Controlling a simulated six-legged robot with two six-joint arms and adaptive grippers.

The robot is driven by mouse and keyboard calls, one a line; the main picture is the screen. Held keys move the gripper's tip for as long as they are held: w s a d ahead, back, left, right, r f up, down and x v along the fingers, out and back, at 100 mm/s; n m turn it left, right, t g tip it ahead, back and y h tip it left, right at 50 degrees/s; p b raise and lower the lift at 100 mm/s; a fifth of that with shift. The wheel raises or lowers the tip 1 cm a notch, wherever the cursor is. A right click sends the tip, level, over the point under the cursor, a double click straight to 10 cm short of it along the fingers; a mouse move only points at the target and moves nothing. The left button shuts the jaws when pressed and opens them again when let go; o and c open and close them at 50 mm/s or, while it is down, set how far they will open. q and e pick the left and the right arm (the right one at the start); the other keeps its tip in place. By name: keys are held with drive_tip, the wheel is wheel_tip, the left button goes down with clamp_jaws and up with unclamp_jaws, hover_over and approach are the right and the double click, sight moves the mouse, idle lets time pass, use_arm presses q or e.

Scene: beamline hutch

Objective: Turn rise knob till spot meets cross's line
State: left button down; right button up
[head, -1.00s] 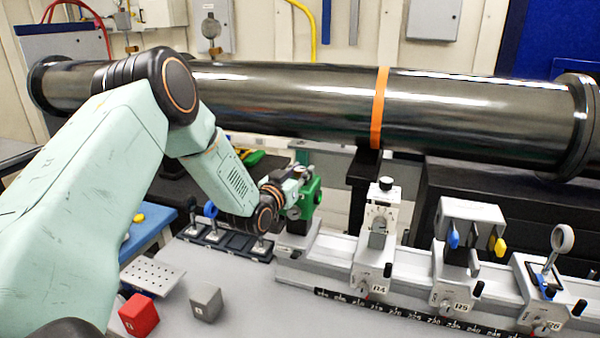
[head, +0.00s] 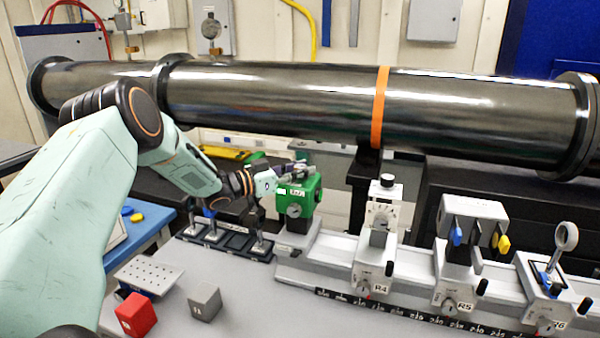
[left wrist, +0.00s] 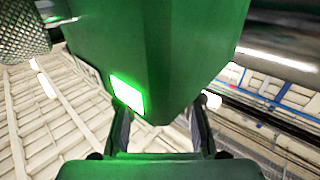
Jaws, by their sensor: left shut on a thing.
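The green box (head: 298,195) stands on a grey mount at the left end of the rail. It has a grey round knob (head: 294,210) on its front face and a small pale label. My left gripper (head: 296,172) is at the top of the box, shut on what looks like the rise knob there; the hold itself is mostly hidden. In the left wrist view the box (left wrist: 160,60) fills the middle, with a lit green square, and covers the fingertips. A knurled metal knob (left wrist: 22,32) shows at upper left. I cannot make out a spot or a cross. My right gripper is out of view.
The rail (head: 330,272) carries mounts R4 (head: 375,260), R5 and R6 to the right. A large dark pipe (head: 280,95) runs behind. A red block (head: 136,315), a grey block (head: 205,301) and a perforated plate (head: 147,275) lie on the table in front.

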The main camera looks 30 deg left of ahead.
use_arm(q)
drive_tip(key=shift+r+m+g+h, duration=0.1)
drive_tip(key=shift+m+g+h, duration=0.25)
drive_tip(key=shift+h, duration=0.25)
drive_tip(key=c, duration=1)
unclamp_jaws()
drive_tip(key=shift+d, duration=0.1)
drive_tip(key=v, duration=1.2)
